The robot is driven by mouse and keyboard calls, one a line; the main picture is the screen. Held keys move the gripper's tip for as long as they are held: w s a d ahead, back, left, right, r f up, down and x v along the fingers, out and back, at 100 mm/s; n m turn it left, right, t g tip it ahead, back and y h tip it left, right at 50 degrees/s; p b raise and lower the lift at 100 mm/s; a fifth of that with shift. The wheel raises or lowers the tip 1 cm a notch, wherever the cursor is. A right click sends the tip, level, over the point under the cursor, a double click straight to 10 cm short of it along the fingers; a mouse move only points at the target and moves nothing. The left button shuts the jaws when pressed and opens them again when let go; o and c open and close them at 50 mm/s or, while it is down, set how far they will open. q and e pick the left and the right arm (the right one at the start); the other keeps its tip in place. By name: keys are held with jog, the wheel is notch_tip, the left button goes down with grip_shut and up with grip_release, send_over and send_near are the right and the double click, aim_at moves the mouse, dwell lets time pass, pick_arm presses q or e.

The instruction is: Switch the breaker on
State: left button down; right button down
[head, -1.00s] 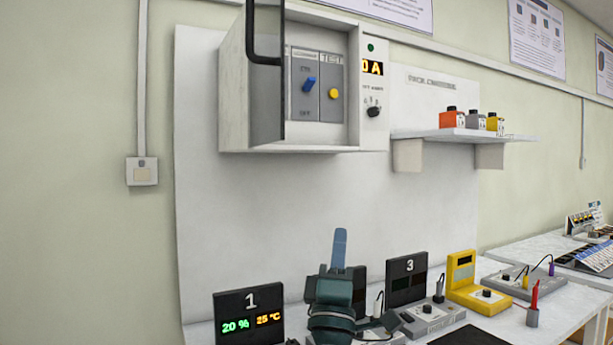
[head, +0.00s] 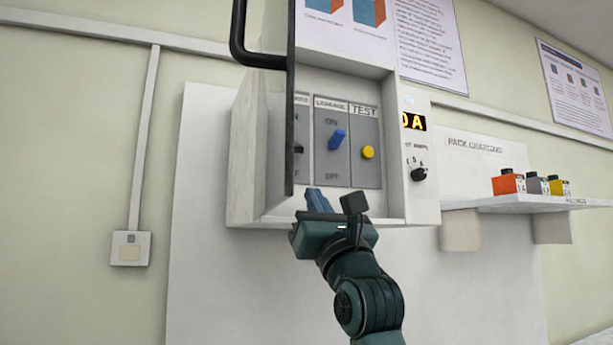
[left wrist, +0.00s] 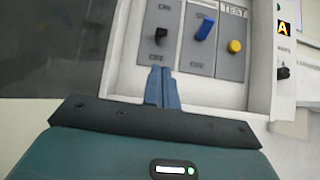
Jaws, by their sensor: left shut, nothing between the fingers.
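The breaker's black lever (left wrist: 160,36) is in the left wrist view, between ON and OFF marks, and sits lower than the blue lever beside it. In the head view the black lever (head: 298,149) is partly hidden by the open door's edge. The blue LEAKAGE lever (head: 337,139) is tilted up towards ON. My left gripper (head: 317,199) is shut and empty, just below the switch panel. In the left wrist view its blue fingertips (left wrist: 161,72) are below the black lever, near the OFF mark; touching is not seen. My right gripper is not in view.
The open door (head: 280,140) with its black handle (head: 240,45) stands left of the switches. A yellow TEST button (head: 368,152) and a black knob (head: 418,174) are to the right. A shelf (head: 500,202) holds small coloured blocks.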

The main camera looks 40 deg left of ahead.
pick_arm(q)
jog(key=shift+w+a+r+n, duration=0.15)
jog(key=shift+a+r+n, duration=0.05)
jog(key=shift+r+n, duration=0.15)
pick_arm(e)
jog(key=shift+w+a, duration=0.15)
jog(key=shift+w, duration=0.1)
pick_arm(q)
jog(key=shift+d, duration=0.1)
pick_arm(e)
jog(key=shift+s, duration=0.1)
pick_arm(q)
jog(key=shift+r, duration=0.1)
